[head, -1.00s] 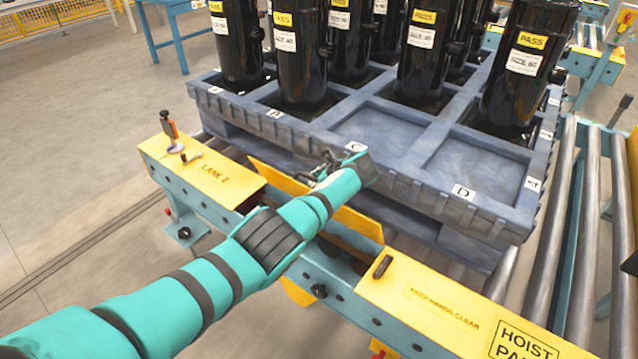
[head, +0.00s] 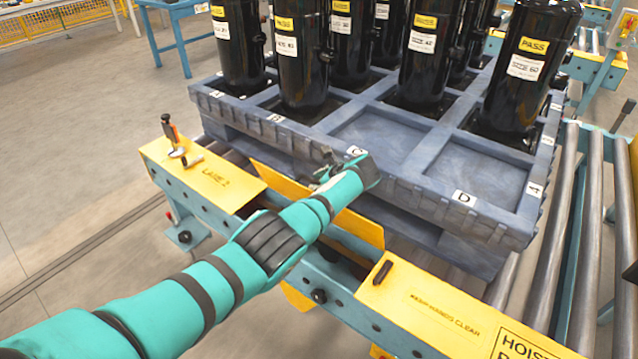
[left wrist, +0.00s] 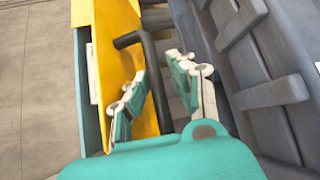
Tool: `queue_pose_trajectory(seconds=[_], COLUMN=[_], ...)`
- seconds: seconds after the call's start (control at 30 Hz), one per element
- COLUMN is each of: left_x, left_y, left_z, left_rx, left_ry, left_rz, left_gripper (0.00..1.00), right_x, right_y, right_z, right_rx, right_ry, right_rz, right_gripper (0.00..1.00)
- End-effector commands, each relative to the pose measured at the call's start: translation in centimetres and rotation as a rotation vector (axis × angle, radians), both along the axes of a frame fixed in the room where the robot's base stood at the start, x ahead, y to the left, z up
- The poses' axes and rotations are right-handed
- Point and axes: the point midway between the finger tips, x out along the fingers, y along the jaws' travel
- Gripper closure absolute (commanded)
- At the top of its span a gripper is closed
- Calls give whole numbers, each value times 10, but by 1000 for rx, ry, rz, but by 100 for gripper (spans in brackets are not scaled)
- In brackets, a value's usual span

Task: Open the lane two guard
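The lane two guard (head: 358,222) is a yellow panel along the conveyor side, between the "LANE 2" plate (head: 215,178) and the "KEEP HANDS CLEAR" plate (head: 425,305). My left arm crosses in front of it and hides its middle. In the left wrist view the guard (left wrist: 118,45) stands at left with a black bar handle (left wrist: 130,39). My left gripper (left wrist: 172,95) is open there, its two fingers apart on either side of the handle's long part. In the head view the left gripper (head: 328,168) is mostly hidden behind its wrist.
A grey pallet (head: 430,185) with several black compressors (head: 418,60) sits close behind the guard. An orange-handled clamp (head: 171,132) stands on the lane 2 plate. Rollers (head: 565,220) run at right.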

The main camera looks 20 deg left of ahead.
Motion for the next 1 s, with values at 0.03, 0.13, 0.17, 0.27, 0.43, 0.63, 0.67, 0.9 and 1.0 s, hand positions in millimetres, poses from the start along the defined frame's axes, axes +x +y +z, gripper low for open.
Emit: queue_pose_trajectory(seconds=[0.03, 0.13, 0.17, 0.27, 0.43, 0.63, 0.67, 0.9, 1.0], left_x=[0, -1, -1, -4, -12, -29, -32, -49, -52], left_y=[0, -1, -1, -5, -16, -41, -45, -66, -70], left_z=[-1, 0, 0, 4, 16, 44, 49, 74, 79], left_rx=[0, 0, 0, 0, -2, -3, -3, 0, 0], left_ry=[1, 2, 2, 2, 1, -2, -2, -1, -1], left_rz=[0, 0, 0, -1, -2, -3, -3, -1, -1], left_gripper=[77, 77, 77, 77, 77, 77, 77, 77, 77], right_x=[2, 5, 4, 4, 3, 2, 2, 2, 2], right_y=[1, 2, 2, 2, 1, 1, 1, 0, 0], right_z=[1, 1, 1, 1, 1, 0, 0, 0, 0], right_rx=[2, 3, 3, 3, 2, 1, 1, 1, 1], right_ry=[-3, -6, -6, -5, -4, -3, -3, -3, -3], right_rz=[0, 0, 0, 0, 0, 0, 0, 0, 0], right_gripper=[100, 100, 100, 100, 100, 100, 100, 100, 100])
